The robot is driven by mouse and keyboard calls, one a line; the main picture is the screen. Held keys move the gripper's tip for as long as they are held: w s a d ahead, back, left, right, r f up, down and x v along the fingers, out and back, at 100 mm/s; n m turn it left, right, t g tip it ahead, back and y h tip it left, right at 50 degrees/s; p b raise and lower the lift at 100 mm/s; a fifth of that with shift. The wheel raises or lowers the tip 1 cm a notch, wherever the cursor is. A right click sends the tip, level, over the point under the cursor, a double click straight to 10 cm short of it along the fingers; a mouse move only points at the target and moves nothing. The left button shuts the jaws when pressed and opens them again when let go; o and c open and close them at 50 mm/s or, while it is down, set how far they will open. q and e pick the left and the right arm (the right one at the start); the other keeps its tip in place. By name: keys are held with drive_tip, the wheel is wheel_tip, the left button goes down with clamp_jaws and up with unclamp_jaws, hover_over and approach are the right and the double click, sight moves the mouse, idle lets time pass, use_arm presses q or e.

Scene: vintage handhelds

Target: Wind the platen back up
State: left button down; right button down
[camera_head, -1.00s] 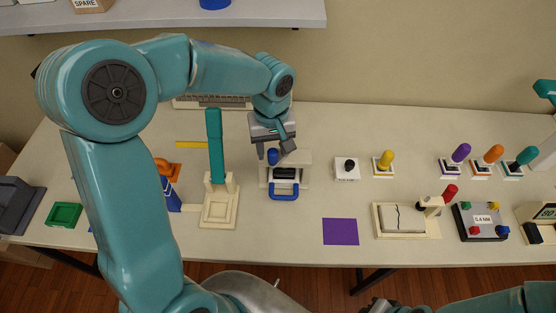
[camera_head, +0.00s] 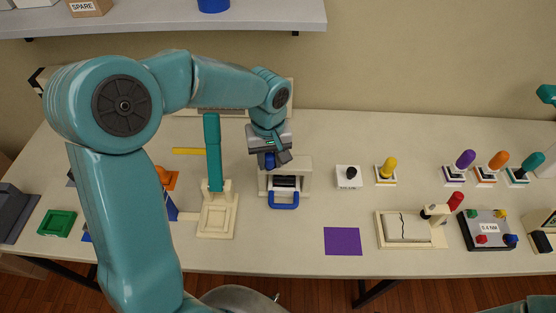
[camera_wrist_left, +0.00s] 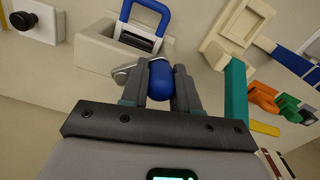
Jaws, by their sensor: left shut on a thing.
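The cream press-like device (camera_head: 304,175) stands on the table, with a dark plate (camera_head: 285,183) in its opening and a blue loop handle (camera_head: 284,203) at its front. I take the dark plate to be the platen. A blue knob (camera_head: 269,160) sits on its upper left side. My left gripper (camera_head: 273,160) is shut on this knob. In the left wrist view the blue knob (camera_wrist_left: 161,80) lies between both fingers, beside a short metal crank arm (camera_wrist_left: 122,72) next to the cream body (camera_wrist_left: 93,50). The plate's exact height is hard to tell. My right gripper is out of view.
A cream stand with a tall teal lever (camera_head: 213,150) is close on the left. A white box with a black knob (camera_head: 348,177) and a yellow-handled block (camera_head: 388,170) stand on the right. A purple mat (camera_head: 342,241) lies in front right, with bare table around it.

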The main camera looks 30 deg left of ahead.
use_arm(q)
drive_tip(key=shift+w+a, duration=0.25)
drive_tip(key=shift+a, duration=0.25)
drive_tip(key=shift+w+a, duration=0.25)
drive_tip(key=shift+a, duration=0.2)
drive_tip(key=shift+r, duration=0.1)
drive_tip(key=shift+w+a+r+p, duration=0.1)
drive_tip(key=shift+w+a+p, duration=0.2)
drive_tip(key=shift+p, duration=0.1)
drive_tip(key=shift+w+a+p, duration=0.15)
drive_tip(key=shift+w+a, duration=0.1)
drive_tip(key=shift+w, duration=0.25)
drive_tip(key=shift+w+a+p, duration=0.15)
drive_tip(key=shift+w+a, duration=0.1)
drive_tip(key=shift+w, duration=0.2)
drive_tip(key=shift+s, duration=0.1)
